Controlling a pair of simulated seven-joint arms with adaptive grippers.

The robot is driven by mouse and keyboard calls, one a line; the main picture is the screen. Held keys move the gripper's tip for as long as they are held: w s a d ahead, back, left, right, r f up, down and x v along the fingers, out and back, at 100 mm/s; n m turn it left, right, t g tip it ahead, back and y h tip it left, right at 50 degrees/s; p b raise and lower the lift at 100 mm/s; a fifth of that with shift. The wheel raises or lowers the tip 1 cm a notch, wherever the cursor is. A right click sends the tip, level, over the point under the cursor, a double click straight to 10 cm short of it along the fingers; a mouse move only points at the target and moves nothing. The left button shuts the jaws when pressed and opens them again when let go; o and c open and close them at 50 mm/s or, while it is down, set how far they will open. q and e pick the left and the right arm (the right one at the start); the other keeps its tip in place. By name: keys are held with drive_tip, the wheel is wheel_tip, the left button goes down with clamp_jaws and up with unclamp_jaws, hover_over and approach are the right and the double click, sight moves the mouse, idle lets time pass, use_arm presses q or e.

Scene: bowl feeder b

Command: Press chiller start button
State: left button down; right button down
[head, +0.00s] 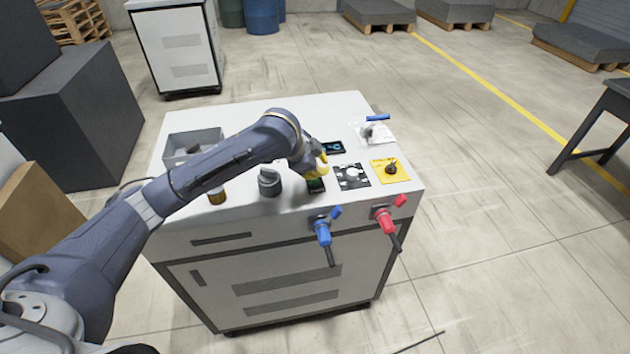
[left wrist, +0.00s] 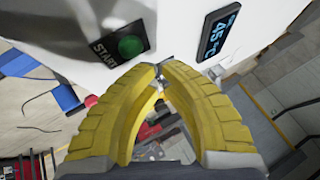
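The chiller (head: 290,215) is a white cabinet with controls on its top. The START button is green on a black plate (head: 316,186), close to my left gripper in the head view. In the left wrist view, the green button (left wrist: 130,46) sits beside the START lettering, just up and left of my fingertips. My left gripper (head: 323,165) has yellow fingers and is over the panel. In the left wrist view, its fingertips (left wrist: 158,68) meet with nothing between them. They look apart from the button. My right gripper is not in view.
A temperature display (head: 333,148) is behind the button. A grey knob (head: 269,182), a black-and-white plate (head: 352,176) and a yellow-plated switch (head: 390,168) are nearby. Blue (head: 323,232) and red (head: 386,220) valves stick out in front. A grey tray (head: 180,143) lies at left.

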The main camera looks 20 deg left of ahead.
sight(319, 180)
use_arm(q)
drive_tip(key=shift+f, duration=0.3)
drive_tip(key=shift+f, duration=0.95)
idle(2.4)
drive_tip(key=shift+r, duration=0.9)
drive_tip(key=shift+r, duration=0.1)
drive_tip(key=shift+r, duration=2.45)
